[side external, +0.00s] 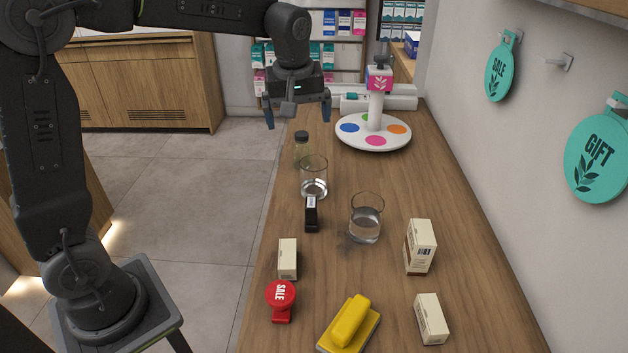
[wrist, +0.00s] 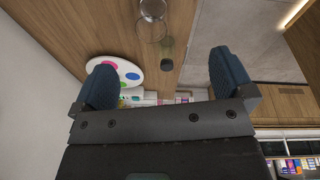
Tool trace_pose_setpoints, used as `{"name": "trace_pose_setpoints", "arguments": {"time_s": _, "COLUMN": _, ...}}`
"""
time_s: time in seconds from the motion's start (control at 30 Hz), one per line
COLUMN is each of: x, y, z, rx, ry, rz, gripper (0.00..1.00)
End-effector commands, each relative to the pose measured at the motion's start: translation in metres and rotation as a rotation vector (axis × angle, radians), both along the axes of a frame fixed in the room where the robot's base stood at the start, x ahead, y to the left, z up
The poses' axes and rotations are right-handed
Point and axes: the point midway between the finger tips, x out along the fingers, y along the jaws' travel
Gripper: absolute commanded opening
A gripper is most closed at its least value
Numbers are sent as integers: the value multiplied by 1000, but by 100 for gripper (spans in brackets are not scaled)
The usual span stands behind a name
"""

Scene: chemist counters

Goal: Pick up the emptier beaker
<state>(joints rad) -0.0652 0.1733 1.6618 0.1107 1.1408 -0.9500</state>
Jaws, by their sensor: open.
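Two clear glass beakers stand upright on the wooden counter. The farther beaker (side external: 314,178) has a shallow layer of clear liquid at its bottom. The nearer beaker (side external: 366,219), to its right, is filled noticeably higher. My gripper (side external: 298,110) is open and empty, raised above the far end of the counter, beyond both beakers and apart from them. In the wrist view, my gripper's fingers (wrist: 167,82) are spread wide.
A dark-capped jar (side external: 301,150) stands just behind the farther beaker. A black box (side external: 311,214) stands close in front of it. A round white display stand (side external: 374,138) is to the right. Pale boxes (side external: 420,247), a red SALE sign (side external: 281,296) and a yellow object (side external: 350,321) are nearer.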

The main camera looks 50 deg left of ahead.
Motion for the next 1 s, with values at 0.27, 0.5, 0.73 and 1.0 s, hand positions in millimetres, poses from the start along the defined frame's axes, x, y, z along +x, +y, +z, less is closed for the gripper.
{"name": "trace_pose_setpoints", "arguments": {"time_s": 0.27, "x": 68, "y": 22, "z": -52, "rx": -3, "ry": 71, "rz": 325, "gripper": 100}}
{"name": "trace_pose_setpoints", "arguments": {"time_s": 0.5, "x": 78, "y": 27, "z": -74, "rx": -1, "ry": 82, "rz": 390, "gripper": 100}}
{"name": "trace_pose_setpoints", "arguments": {"time_s": 0.73, "x": 78, "y": 34, "z": -118, "rx": -2, "ry": 83, "rz": 389, "gripper": 100}}
{"name": "trace_pose_setpoints", "arguments": {"time_s": 1.0, "x": 80, "y": 39, "z": -146, "rx": -2, "ry": 79, "rz": 387, "gripper": 100}}
